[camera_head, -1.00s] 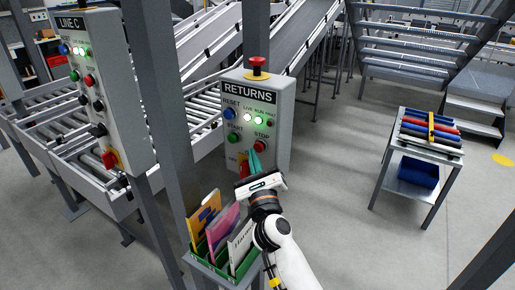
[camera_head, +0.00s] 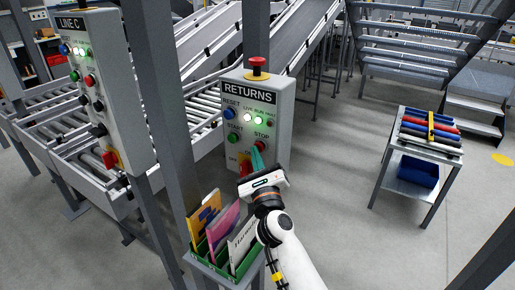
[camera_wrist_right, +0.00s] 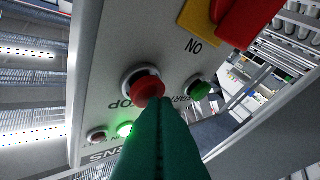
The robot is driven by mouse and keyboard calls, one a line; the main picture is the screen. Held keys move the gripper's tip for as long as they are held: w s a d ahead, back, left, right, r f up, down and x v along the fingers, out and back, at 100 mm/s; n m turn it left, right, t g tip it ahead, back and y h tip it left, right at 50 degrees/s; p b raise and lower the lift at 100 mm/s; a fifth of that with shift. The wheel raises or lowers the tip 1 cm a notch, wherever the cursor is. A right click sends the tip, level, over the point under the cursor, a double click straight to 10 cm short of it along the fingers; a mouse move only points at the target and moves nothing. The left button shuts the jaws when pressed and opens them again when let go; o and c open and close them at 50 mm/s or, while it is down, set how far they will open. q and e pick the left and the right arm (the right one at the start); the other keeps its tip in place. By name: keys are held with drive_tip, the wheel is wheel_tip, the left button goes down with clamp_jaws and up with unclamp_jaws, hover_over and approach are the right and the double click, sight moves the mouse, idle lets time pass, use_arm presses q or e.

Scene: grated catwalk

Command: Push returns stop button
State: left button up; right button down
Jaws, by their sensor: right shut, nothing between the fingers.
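The returns control box (camera_head: 283,112) stands on a post in the middle of the head view. Its red stop button (camera_head: 260,146) sits low on the right of the panel; it also shows in the right wrist view (camera_wrist_right: 149,88). My right gripper (camera_head: 256,146) has teal fingers pressed together and empty. In the wrist view the fingertips (camera_wrist_right: 172,100) overlap the lower right edge of the stop button; whether they touch it I cannot tell. The green start button (camera_head: 233,139) is to its left. My left gripper is not in view.
A red mushroom button (camera_head: 257,64) tops the box, and a red-and-yellow switch (camera_wrist_right: 240,22) is below stop. The Line C box (camera_head: 98,95) stands left. A cart (camera_head: 421,160) stands right.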

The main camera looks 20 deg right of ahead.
drive_tip(key=shift+w+d, duration=0.35)
drive_tip(key=shift+d, duration=0.1)
idle(0.6)
drive_tip(key=shift+s+a, duration=0.8)
drive_tip(key=shift+a, duration=0.15)
drive_tip(key=shift+s+a, duration=0.75)
drive_tip(key=shift+a, duration=0.25)
drive_tip(key=shift+s+a, duration=0.75)
drive_tip(key=shift+a, duration=0.25)
